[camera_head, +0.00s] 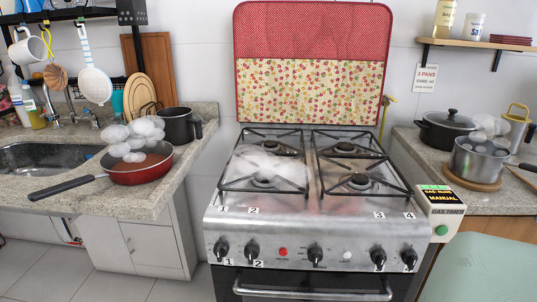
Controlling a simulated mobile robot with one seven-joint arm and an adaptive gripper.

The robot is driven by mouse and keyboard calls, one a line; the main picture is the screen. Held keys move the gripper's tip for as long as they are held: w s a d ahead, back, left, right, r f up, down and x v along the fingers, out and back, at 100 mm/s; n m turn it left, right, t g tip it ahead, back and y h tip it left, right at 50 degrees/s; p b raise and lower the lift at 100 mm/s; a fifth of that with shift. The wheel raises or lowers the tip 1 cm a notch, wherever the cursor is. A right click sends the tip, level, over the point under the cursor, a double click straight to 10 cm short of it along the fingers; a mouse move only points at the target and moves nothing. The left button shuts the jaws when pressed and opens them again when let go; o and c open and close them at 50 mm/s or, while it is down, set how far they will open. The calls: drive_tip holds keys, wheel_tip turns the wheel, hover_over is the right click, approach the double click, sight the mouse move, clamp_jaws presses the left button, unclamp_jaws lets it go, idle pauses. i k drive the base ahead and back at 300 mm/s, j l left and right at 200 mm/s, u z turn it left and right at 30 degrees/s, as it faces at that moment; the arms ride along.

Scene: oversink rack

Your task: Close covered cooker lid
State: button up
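The cooker (318,207) stands in the middle of the head view. Its lid (311,92) is open and upright behind the burners. The lid wears a cloth cover, red patterned on top with a cream floral panel below and red edging. The hob has black pan supports over several burners (265,178), with no pan on them. A whitish haze hangs over the left burners. My gripper is not in view.
A red frying pan (136,170) rests on the left counter, its handle pointing left, beside a dark pot (179,126). A black lidded pot (446,130) and a steel pot (478,160) stand on the right counter. A pale green surface (482,262) fills the lower right corner.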

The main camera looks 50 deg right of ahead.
sight(301, 62)
drive_tip(key=k+l, duration=0.15)
drive_tip(key=l, duration=0.6)
drive_tip(key=k+l+z, duration=0.1)
drive_tip(key=l, duration=0.65)
drive_tip(key=k+l+z, duration=0.1)
drive_tip(key=l, duration=0.65)
drive_tip(key=k+l, duration=0.1)
drive_tip(key=l, duration=0.65)
